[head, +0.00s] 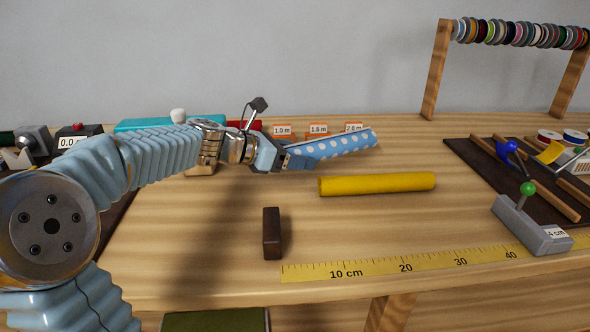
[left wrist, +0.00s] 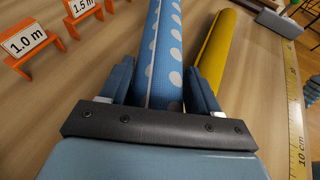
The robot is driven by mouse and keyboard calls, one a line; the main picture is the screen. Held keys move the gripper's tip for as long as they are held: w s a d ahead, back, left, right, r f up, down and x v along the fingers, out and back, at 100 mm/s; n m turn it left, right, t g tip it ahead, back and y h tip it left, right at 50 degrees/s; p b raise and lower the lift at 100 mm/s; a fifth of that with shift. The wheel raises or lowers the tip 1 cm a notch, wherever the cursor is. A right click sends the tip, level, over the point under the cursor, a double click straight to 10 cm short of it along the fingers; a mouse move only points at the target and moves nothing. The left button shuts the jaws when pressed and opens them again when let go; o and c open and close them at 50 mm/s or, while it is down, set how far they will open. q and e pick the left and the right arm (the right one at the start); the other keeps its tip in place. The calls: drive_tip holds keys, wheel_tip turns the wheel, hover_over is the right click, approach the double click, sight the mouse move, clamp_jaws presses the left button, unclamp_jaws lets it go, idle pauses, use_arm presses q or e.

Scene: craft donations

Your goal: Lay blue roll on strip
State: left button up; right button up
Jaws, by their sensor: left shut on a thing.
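My left gripper (head: 287,160) is shut on the blue roll (head: 340,146), which is light blue with white dots and sticks out to the right. In the left wrist view the blue roll (left wrist: 167,50) lies between the two fingers. I cannot tell how high it is above the table. The yellow measuring strip (head: 380,267) lies along the table's front, marked in cm. A dark brown block (head: 271,232) stands near its left end. A grey block with a green-knobbed lever (head: 531,222) stands near its right end. My right gripper is not in view.
A yellow roll (head: 377,184) lies between the blue roll and the strip. Orange stands with length labels (head: 318,130) are at the back. A dark mat (head: 470,160) with wooden rails is at right. A spool rack (head: 436,70) stands behind it. The table between block and strip is clear.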

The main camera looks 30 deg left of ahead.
sight(294, 180)
use_arm(q)
drive_tip(key=shift+w+a+f, duration=0.15)
drive_tip(key=shift+f, duration=0.05)
drive_tip(key=shift+w+a+f, duration=0.1)
drive_tip(key=shift+a+f, duration=0.05)
drive_tip(key=shift+f, duration=0.8)
drive_tip(key=shift+w+a+f, duration=0.1)
drive_tip(key=shift+f, duration=0.85)
drive_tip(key=o, duration=0.9)
drive_tip(key=shift+f, duration=0.1)
drive_tip(key=shift+c, duration=0.2)
